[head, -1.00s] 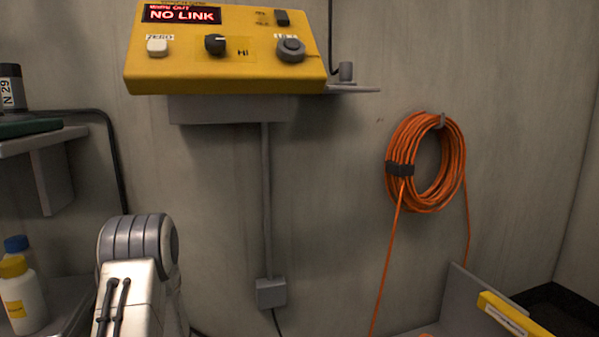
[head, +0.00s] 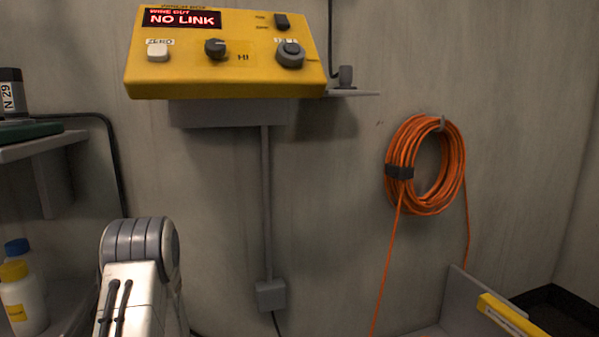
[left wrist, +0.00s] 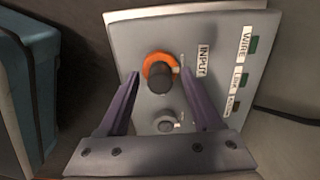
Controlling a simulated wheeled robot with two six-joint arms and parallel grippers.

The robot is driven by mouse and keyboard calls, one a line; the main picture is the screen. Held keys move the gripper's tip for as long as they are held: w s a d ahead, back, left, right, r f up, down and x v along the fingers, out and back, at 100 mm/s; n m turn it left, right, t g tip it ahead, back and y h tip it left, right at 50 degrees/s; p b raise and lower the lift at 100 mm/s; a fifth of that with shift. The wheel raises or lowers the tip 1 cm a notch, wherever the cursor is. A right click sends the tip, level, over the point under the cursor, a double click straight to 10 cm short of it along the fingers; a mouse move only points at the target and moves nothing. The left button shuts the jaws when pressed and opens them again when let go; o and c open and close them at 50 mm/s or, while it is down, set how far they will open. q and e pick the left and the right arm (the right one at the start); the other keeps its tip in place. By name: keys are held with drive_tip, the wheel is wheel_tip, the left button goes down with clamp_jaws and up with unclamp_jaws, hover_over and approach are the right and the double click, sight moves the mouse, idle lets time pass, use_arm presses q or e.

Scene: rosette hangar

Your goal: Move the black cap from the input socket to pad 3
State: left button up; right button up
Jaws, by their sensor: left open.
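In the left wrist view, a dark cylinder that looks like the black cap (left wrist: 157,82) sticks out of an orange ring (left wrist: 160,62) beside the INPUT label on a grey panel (left wrist: 218,62). My left gripper (left wrist: 160,76) is open. Its two purple fingers stand on either side of the cap, apart from it in the picture; the exact depth is hard to tell. In the head view only my left arm (head: 140,260) shows at bottom left. The gripper is out of that frame. Pad 3 and my right gripper are not seen.
A grey knob-like part (left wrist: 166,124) sits below the cap on the panel. A yellow box (head: 225,50) reading NO LINK is on the wall. An orange cable coil (head: 425,165) hangs at right. Bottles (head: 22,300) stand on a shelf at lower left.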

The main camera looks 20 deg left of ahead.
use_arm(q)
clamp_jaws()
drive_tip(key=shift+r, duration=0.15)
idle(1.3)
drive_tip(key=shift+r+p, duration=2.85)
drive_tip(key=shift+p, duration=0.4)
